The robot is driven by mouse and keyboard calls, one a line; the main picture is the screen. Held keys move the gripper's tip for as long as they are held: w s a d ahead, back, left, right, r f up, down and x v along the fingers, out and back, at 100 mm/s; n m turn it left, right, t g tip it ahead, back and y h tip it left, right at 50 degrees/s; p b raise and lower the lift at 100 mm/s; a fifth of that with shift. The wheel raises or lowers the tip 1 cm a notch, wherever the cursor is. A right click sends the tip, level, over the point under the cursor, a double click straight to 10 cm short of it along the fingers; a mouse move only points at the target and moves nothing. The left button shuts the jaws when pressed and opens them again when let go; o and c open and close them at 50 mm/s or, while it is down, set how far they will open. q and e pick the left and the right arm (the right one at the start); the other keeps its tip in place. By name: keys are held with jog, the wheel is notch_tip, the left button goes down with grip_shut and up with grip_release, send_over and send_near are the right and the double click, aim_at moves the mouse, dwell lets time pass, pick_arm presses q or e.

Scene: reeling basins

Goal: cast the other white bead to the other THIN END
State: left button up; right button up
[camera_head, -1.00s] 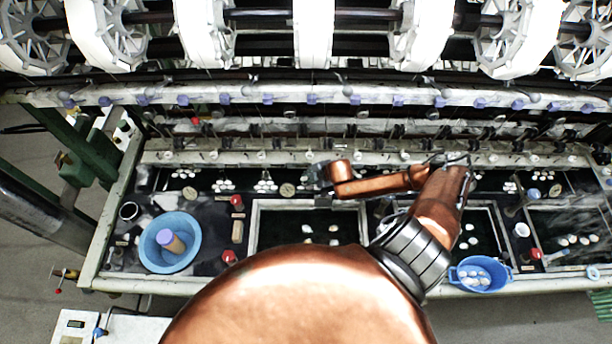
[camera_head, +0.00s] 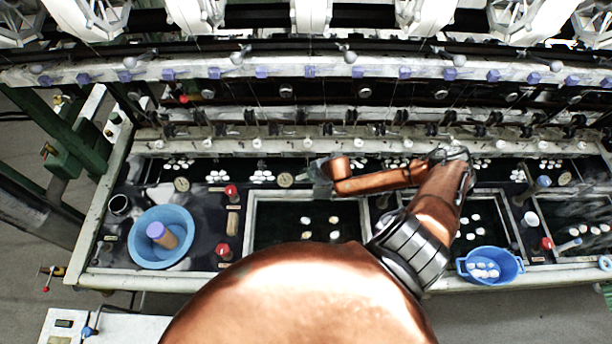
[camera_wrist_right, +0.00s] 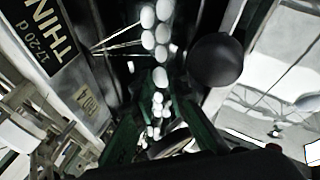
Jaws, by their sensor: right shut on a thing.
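My right gripper (camera_head: 317,184) is over the back edge of the middle basin, just right of a round dial (camera_head: 285,180). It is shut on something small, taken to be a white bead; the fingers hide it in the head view. In the right wrist view my right gripper's green fingers (camera_wrist_right: 160,125) point away, with several white beads (camera_wrist_right: 147,38) seen beyond and between them. I cannot tell which one is held. A plate lettered THIN (camera_wrist_right: 50,35) is at the upper left there. My left gripper is not in view.
A dark round knob (camera_wrist_right: 215,60) is close to the right finger in the wrist view. A blue bowl (camera_head: 180,222) stands at the left and a blue basket with white pieces (camera_head: 490,252) at the right. A rail with purple blocks (camera_head: 310,72) crosses behind.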

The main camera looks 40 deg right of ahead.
jog(key=o, duration=0.7)
jog(key=shift+r, duration=0.1)
jog(key=v, duration=1.2)
